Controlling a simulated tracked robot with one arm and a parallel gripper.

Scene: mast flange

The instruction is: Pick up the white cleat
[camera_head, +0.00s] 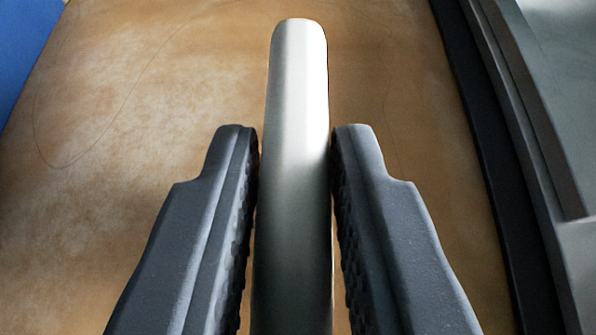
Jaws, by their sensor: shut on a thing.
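The white cleat (297,130) is a long, smooth, pale bar with a rounded far end. It runs up the middle of the head camera view, from the bottom edge to near the top. My gripper (295,150) is shut on it, with one dark, textured finger along each side. The cleat's far end reaches beyond the fingertips. Its near end is out of view at the bottom. I cannot tell whether the cleat touches the surface beneath it.
A tan, scuffed surface (120,85) lies under and around the gripper, bare on both sides. A dark raised edge with grey rails (500,130) runs along the right. A blue thing (22,45) shows at the top left corner.

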